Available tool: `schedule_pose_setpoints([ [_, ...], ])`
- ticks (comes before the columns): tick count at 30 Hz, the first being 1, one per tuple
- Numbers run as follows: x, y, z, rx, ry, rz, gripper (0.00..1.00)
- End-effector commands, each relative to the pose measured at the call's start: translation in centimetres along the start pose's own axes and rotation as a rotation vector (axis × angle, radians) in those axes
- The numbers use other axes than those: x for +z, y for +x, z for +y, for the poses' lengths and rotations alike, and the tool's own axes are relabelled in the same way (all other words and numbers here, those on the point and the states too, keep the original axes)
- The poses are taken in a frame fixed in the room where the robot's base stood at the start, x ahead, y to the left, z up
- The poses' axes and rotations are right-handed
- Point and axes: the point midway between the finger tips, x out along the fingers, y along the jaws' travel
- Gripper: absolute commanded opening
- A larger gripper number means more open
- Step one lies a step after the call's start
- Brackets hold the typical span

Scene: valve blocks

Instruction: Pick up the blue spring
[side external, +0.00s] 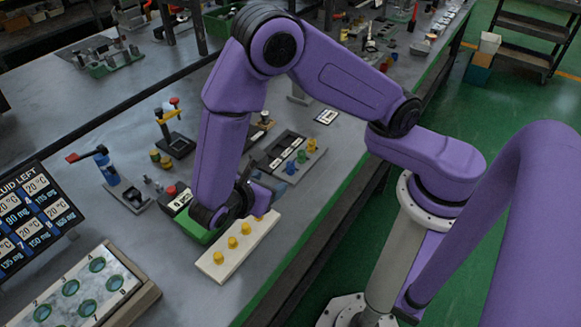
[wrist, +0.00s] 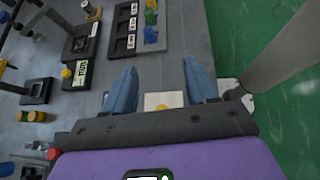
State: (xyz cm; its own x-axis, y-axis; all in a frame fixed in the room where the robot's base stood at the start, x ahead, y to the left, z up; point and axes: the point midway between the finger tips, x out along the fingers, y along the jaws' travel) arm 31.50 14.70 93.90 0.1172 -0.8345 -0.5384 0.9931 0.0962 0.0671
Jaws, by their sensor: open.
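The blue spring (side external: 291,167) appears as a small blue piece on a dark grey base, in a row with a green piece (side external: 301,156) and a yellow piece (side external: 311,145). The blue piece also shows in the wrist view (wrist: 151,35), at the near end of its row, ahead of my fingertips. My gripper (wrist: 160,66) has its two blue fingers spread apart with nothing between the tips. In the side view my gripper (side external: 262,188) is partly hidden by my wrist. It is above the bench, left of and nearer than the blue piece, and apart from it.
A white block (side external: 228,260) with yellow knobs lies close under my gripper. A labelled dark tray (wrist: 125,30) sits left of the coloured row. A valve stand (side external: 176,143) and a blue bottle-like part (side external: 107,170) stand farther left. The bench's green edge is on the right.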

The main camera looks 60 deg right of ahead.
Motion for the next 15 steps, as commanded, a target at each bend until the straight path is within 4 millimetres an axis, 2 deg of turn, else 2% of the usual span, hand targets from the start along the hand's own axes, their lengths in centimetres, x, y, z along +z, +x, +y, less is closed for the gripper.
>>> schedule_pose_setpoints([
  [1, -1.0, 0.3, 0.2, 0.013, -0.028, -0.046, 0.57],
  [6, -2.9, 0.9, 0.9, 0.047, -0.087, -0.141, 0.57],
  [11, -3.5, 1.4, 1.1, 0.058, -0.107, -0.175, 0.57],
  [15, -3.1, 3.1, 1.2, 0.055, -0.107, -0.179, 0.57],
])
